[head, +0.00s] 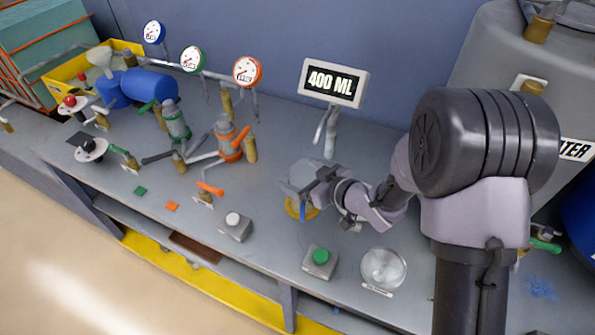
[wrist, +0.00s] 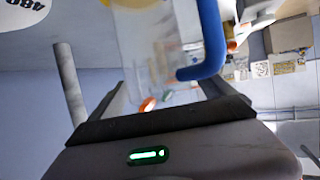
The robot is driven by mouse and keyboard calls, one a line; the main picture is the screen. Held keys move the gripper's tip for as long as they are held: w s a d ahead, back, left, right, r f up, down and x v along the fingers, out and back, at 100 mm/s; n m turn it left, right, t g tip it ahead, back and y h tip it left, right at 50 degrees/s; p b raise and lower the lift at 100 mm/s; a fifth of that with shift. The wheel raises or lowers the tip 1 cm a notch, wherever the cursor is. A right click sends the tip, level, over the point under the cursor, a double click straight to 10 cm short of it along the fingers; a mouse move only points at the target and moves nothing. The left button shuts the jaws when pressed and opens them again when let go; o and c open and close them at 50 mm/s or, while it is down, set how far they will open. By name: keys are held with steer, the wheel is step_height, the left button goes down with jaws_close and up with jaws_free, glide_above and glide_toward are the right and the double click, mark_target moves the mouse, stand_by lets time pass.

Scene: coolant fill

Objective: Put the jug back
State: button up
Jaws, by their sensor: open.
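The clear jug (head: 298,176) with a blue handle (head: 303,212) is on the bench below the display, over a yellow ring (head: 292,208). My gripper (head: 318,188) is at its right side, open. In the wrist view the jug (wrist: 145,45) is upside down and close, with its blue handle (wrist: 211,40) toward the right finger. The open fingers (wrist: 165,95) reach toward the jug; I cannot tell whether they touch it. The display (head: 333,83) reads 400 ML.
A green button box (head: 319,260) and a white button box (head: 235,225) stand near the front edge. Gauges, an orange valve (head: 229,142), a green valve (head: 177,125) and a blue tank (head: 149,84) fill the left. A large grey tank (head: 495,75) stands behind my arm.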

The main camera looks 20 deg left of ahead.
steer(key=p+v, duration=0.2)
steer(key=v, duration=0.8)
steer(key=shift+s+d+r, duration=0.15)
steer(key=shift+s+d, duration=0.05)
steer(key=shift+d, duration=0.05)
